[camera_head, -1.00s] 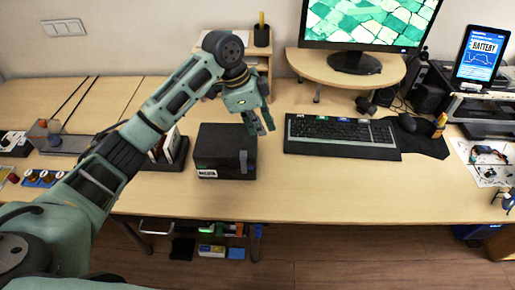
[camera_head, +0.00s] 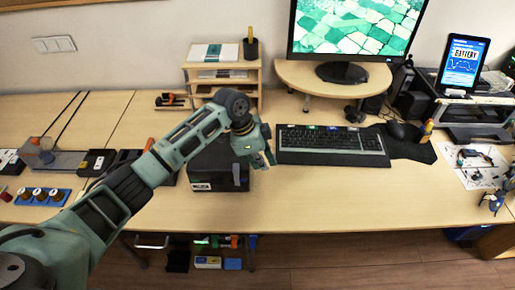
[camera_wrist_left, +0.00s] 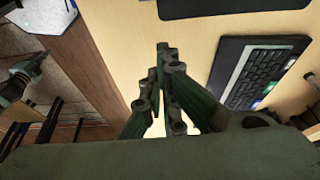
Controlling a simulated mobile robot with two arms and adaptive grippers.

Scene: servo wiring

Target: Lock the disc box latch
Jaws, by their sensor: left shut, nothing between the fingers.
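The dark disc box (camera_head: 212,165) stands on the table in the middle of the head view, with a white label on its front. Its latch (camera_head: 236,173) is a small dark piece at the front right; whether it is locked is too small to tell. My left gripper (camera_head: 268,159) is shut and empty, just right of the box. My arm covers the box's back right part. In the left wrist view the closed fingers (camera_wrist_left: 167,55) show over bare table, and the box is not visible. A partly cut-off teal shape at the head view's right edge may be my right gripper (camera_head: 496,202).
A keyboard (camera_head: 330,140) lies right of my left gripper, with a mouse pad (camera_head: 405,145) beyond it. A monitor stand (camera_head: 300,75) and a wooden shelf (camera_head: 225,72) stand behind. The table in front of the keyboard is clear.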

